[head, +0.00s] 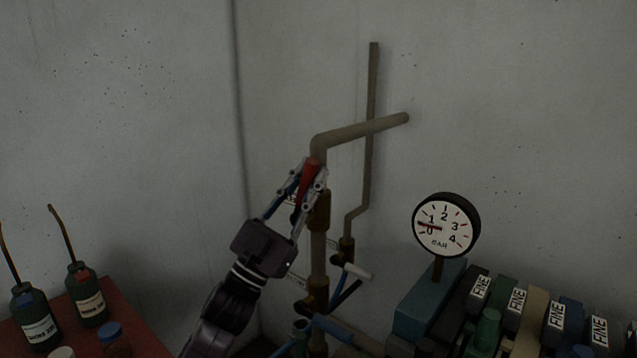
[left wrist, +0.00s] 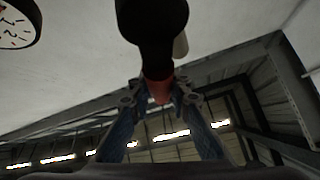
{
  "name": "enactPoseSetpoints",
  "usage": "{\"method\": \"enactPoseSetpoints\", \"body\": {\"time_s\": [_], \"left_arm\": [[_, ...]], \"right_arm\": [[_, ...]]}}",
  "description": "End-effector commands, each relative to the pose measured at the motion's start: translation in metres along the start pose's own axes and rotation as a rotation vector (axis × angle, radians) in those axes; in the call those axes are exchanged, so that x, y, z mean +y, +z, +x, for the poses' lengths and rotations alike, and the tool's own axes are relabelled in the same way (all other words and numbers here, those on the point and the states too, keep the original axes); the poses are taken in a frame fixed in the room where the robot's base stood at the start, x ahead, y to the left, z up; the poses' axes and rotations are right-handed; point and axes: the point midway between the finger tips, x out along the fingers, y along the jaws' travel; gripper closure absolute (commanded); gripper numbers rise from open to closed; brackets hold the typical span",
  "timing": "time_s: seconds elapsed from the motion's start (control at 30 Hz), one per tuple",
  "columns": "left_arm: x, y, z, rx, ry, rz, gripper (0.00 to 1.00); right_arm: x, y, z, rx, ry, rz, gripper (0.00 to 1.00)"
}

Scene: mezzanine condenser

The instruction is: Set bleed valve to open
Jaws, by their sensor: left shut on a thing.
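A red valve handle (head: 311,172) stands roughly upright at the vertical brown pipe (head: 318,255), just below the pipe's bend. My left gripper (head: 309,184) is shut on this red handle, with its fingers on either side of it. In the left wrist view, the red handle (left wrist: 160,92) sits between the fingertips, with a dark part above it. Small labels beside the pipe are partly hidden and unreadable, so I cannot tell which valve is named bleed. My right gripper is not in view.
Lower down are a pale lever (head: 357,271) and a blue lever (head: 333,327). Green oil cans (head: 88,297) stand on a red surface at left.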

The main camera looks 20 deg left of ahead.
Motion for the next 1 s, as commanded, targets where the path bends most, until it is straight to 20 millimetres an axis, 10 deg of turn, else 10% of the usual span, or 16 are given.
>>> {"method": "enactPoseSetpoints", "body": {"time_s": [0.9, 0.93, 1.0], "left_arm": [[-0.017, 0.005, 0.000, -0.037, -0.122, -0.123, 1.00], [-0.017, 0.005, 0.000, -0.037, -0.122, -0.123, 0.79], [-0.017, 0.005, 0.000, -0.037, -0.122, -0.123, 0.72]], "right_arm": [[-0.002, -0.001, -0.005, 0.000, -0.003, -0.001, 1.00], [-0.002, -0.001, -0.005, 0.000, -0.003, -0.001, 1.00], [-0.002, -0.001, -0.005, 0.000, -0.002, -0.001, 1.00]]}}
